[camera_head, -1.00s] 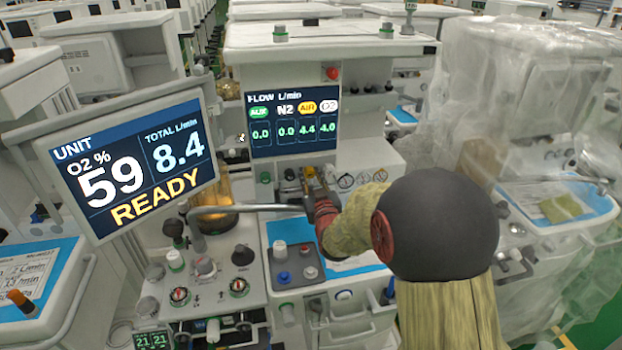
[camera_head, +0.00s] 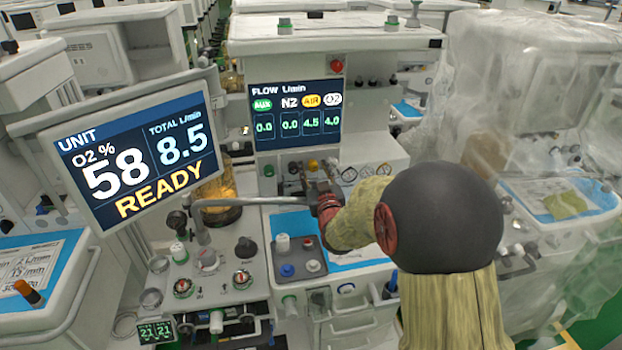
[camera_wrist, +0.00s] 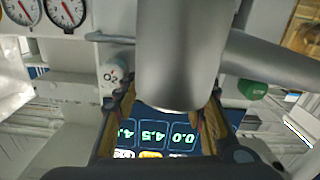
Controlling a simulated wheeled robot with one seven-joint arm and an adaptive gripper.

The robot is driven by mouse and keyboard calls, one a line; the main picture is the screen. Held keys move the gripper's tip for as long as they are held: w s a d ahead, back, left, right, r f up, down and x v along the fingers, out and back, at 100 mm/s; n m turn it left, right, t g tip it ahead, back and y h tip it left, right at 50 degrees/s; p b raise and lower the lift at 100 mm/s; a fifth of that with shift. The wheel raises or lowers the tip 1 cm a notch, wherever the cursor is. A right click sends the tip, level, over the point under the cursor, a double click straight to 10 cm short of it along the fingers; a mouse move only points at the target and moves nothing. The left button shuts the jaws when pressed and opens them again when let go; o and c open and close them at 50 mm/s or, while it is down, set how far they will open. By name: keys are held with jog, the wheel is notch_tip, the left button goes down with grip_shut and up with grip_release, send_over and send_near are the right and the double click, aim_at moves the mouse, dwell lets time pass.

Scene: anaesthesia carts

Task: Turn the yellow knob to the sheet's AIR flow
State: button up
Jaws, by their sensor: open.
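The yellow AIR knob (camera_head: 312,165) is in the row below the flow screen, above my gripper (camera_head: 320,184) in the head view. My gripper is open and stands in front of the row, apart from the knob as far as I can tell. In the wrist view its two fingers (camera_wrist: 172,95) lie either side of a thick grey bar that hides the yellow knob. The flow screen (camera_head: 293,115) reads AIR 4.5, O2 4.0, AUX 0.0, N2 0.0. The sheet (camera_head: 38,262) lies at the left; its text is too small to read surely.
The tilted monitor (camera_head: 135,150) reads O2 58%, total 8.5, READY. Its grey support bar (camera_head: 250,201) runs close to my gripper. The white O2 knob (camera_wrist: 113,74) and green knob (camera_wrist: 252,89) flank the fingers. A plastic-draped cart (camera_head: 540,110) stands at the right.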

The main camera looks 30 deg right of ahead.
jog(key=m+p, duration=0.4)
jog(key=m, duration=0.1)
jog(key=shift+r, duration=0.2)
jog(key=m+p, duration=0.3)
jog(key=m, duration=0.1)
jog(key=shift+p, duration=0.3)
jog(key=shift+s+f+m+p, duration=0.15)
jog(key=shift+m+p, duration=0.45)
jog(key=shift+m, duration=0.3)
jog(key=p+v, duration=0.1)
jog(key=v, duration=1.1)
jog(key=shift+w+a+r+n+g+y, duration=0.6)
jog(key=shift+a+r+n+g+y, duration=0.4)
jog(key=shift+a+r+n+g, duration=0.8)
jog(key=s+a+r+n+g+y, duration=0.2)
jog(key=s+a+r+n+g, duration=0.2)
jog(key=s+a, duration=0.5)
jog(key=shift+s+r+n+g+p, duration=0.45)
jog(key=shift+s+r+n, duration=0.6)
jog(key=shift+s, duration=0.95)
jog(key=shift+r, duration=0.1)
